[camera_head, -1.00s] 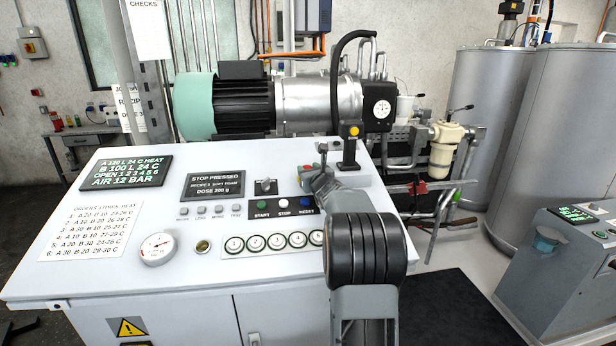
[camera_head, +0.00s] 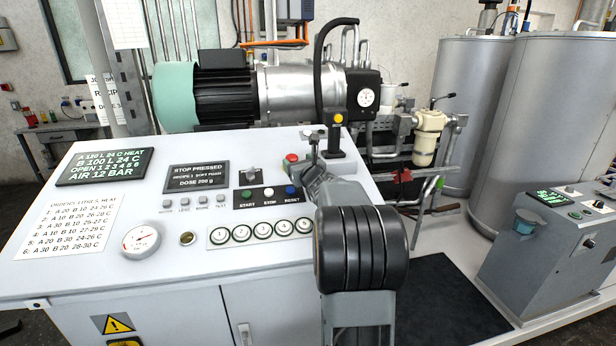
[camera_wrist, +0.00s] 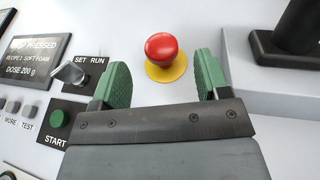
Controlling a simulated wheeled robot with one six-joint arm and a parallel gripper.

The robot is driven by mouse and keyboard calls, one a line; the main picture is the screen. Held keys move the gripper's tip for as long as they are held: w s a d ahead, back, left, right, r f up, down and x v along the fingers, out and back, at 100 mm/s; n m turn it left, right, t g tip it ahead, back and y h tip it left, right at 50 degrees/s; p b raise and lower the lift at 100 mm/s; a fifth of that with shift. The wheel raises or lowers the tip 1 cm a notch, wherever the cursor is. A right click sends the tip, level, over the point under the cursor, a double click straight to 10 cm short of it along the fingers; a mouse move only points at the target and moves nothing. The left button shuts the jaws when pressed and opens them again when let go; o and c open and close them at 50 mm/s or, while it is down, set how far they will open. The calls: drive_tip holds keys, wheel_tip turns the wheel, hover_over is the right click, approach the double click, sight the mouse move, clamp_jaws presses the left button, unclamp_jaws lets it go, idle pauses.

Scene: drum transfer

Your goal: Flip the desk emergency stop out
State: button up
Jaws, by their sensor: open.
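The desk emergency stop is a red mushroom button (camera_wrist: 163,47) on a yellow disc, standing on the white desk top. In the wrist view it lies between and just beyond the two green finger pads of my gripper (camera_wrist: 155,80). The gripper is open and empty, with gaps on both sides of the button. In the head view the red button (camera_head: 291,158) shows just left of my gripper (camera_head: 312,150), which is small and partly hidden by my arm. The desk screen (camera_head: 197,176) reads "STOP PRESSED".
A SET/RUN selector switch (camera_wrist: 71,72) and a green START button (camera_wrist: 58,119) lie left of the gripper. A gauge (camera_head: 141,240) and several round dials are nearer on the desk.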

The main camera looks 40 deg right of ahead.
drive_tip(key=b+v, duration=0.1)
drive_tip(key=v, duration=0.8)
drive_tip(key=shift+s, duration=0.3)
